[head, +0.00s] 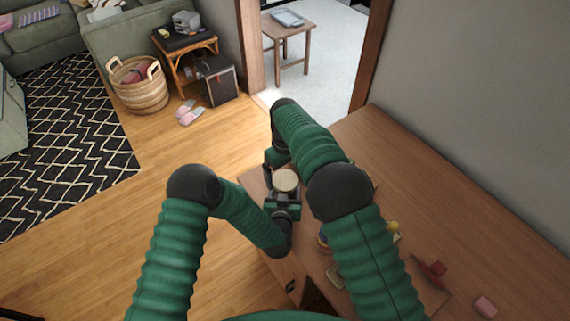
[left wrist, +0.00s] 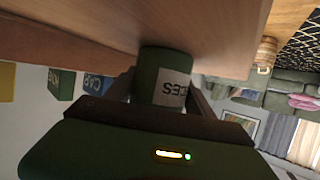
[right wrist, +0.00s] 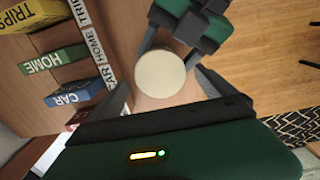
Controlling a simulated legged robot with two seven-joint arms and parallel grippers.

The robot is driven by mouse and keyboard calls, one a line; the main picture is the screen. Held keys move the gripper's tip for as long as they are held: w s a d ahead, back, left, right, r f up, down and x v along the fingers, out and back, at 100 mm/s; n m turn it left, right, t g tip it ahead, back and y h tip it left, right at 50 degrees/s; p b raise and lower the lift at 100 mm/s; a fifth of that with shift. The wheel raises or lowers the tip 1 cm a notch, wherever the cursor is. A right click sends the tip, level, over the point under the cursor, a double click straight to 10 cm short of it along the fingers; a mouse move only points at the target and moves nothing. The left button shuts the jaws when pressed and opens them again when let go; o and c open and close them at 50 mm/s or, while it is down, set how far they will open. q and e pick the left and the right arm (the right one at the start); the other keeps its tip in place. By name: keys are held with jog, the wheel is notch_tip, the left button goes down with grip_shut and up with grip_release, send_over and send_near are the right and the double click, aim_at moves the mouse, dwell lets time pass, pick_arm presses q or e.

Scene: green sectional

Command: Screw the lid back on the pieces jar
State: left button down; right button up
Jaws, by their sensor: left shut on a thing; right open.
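The pieces jar (left wrist: 166,72) is green with a white label ending in "CES" in the left wrist view. It stands at the wooden desk, between the fingers of my left gripper (head: 284,198), which is shut on it. A round cream lid (right wrist: 160,74) lies over the jar's top; it also shows in the head view (head: 286,180). The lid hides the jar's mouth, so I cannot tell how tightly it sits. My right gripper (right wrist: 165,92) is open above, its fingers apart on either side of the lid.
Boxes labelled TRIPS (right wrist: 32,15), HOME (right wrist: 52,59) and CAR (right wrist: 72,93) stand beside the jar. A red object (head: 432,269) and a pink block (head: 486,306) lie on the desk (head: 440,185). The desk's far right is clear.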

jog(key=shift+f, duration=1.15)
jog(key=shift+c, duration=0.3)
jog(key=c, duration=1.4)
jog(key=o, duration=1.6)
jog(key=shift+r, duration=0.1)
notch_tip(320, 180, up, 12)
jog(key=shift+w+f, duration=0.1)
jog(key=shift+f, duration=0.05)
